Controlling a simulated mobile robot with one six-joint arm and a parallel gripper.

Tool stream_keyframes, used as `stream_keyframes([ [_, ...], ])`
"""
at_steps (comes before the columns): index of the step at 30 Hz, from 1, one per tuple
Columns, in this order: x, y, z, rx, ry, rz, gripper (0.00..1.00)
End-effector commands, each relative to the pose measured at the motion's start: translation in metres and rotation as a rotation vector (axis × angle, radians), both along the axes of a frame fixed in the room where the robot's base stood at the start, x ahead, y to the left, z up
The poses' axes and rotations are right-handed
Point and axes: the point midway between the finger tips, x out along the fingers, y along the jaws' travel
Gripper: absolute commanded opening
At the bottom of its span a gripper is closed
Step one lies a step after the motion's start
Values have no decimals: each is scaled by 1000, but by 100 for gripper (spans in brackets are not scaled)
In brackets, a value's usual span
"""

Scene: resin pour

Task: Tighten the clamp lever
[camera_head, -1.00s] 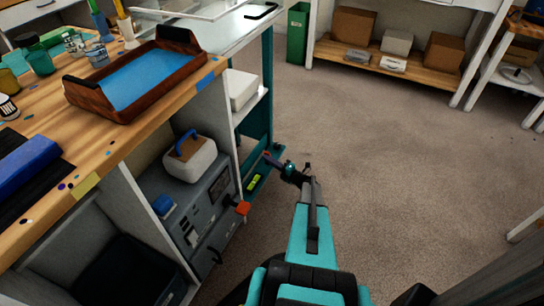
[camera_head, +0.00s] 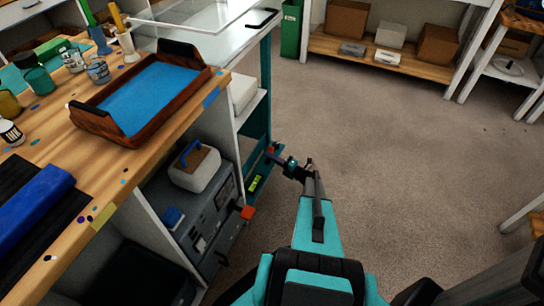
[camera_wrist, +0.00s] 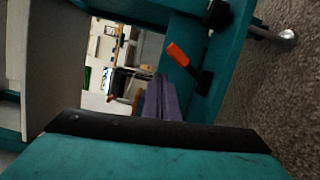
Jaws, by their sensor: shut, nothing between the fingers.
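A lever with an orange-red handle and black lower part (camera_wrist: 179,55) sits on the teal frame in the wrist view. In the head view a small red handle (camera_head: 272,151) shows low on the teal leg of the bench, just beyond my gripper (camera_head: 281,161). My gripper also shows in the wrist view (camera_wrist: 161,92), with its purple-grey fingers together and empty. They point toward the teal frame, left of and below the lever in the picture. I cannot tell whether the fingers touch the lever.
A wooden tray with blue inside (camera_head: 211,72) lies on the bench. The floor to the right is clear.

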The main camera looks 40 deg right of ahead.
Motion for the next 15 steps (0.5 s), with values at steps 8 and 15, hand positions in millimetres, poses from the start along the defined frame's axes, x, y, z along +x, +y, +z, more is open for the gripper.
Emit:
stream_keyframes([
  [8, -6, 14, 13, 0, 0, -1, 0],
  [15, -23, 23, 24, 1, -1, -11, 0],
])
